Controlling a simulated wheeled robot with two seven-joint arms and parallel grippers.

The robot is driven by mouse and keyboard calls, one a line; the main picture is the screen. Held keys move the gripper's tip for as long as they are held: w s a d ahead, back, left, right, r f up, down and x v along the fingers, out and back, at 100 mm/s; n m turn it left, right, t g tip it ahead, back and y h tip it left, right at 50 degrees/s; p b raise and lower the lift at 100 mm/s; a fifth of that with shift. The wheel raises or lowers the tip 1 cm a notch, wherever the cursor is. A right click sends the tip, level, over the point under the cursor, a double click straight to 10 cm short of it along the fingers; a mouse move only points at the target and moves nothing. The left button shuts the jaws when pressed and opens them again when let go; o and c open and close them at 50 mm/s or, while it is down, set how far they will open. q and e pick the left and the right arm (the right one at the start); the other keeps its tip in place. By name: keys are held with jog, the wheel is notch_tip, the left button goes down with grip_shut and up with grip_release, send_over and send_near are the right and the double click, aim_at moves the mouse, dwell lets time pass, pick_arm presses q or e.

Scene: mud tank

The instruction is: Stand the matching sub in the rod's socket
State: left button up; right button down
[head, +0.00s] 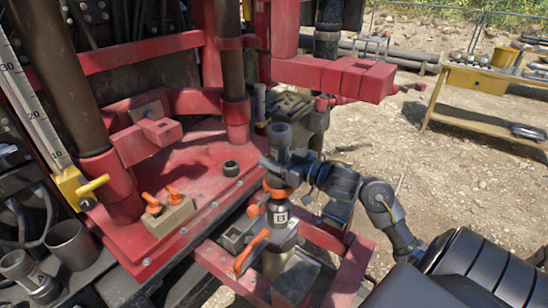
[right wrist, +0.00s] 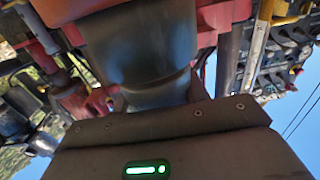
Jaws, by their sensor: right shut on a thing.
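A dark grey cylindrical sub (head: 279,136) stands roughly upright in my right gripper (head: 284,168), which comes in from the right and is shut on it. In the right wrist view the sub (right wrist: 145,45) fills the top middle, close against the gripper body. Below the gripper in the head view is a black rod top (head: 280,216) with a white "B" label and orange parts around it. The sub is above it, in line with it. The gripper hides where they meet, so I cannot tell whether they touch. My left gripper is not in view.
A red deck (head: 190,165) with a small dark ring (head: 231,168) and orange-handled valves (head: 165,205) lies left. An orange lever (head: 250,252) sits beside the rod. Grey cups (head: 70,242) stand lower left. A yellow bench (head: 480,80) is far right, with open gravel before it.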

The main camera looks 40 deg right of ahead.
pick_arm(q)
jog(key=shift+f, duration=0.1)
pick_arm(e)
jog(key=shift+f, duration=0.45)
dwell(0.4)
jog(key=c, duration=0.7)
grip_release()
jog(key=shift+a+f, duration=0.1)
jog(key=shift+f, duration=0.15)
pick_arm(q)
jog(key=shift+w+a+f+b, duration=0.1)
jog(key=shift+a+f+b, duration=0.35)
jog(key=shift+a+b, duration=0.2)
pick_arm(e)
jog(key=v, duration=1.1)
jog(key=shift+r, duration=0.2)
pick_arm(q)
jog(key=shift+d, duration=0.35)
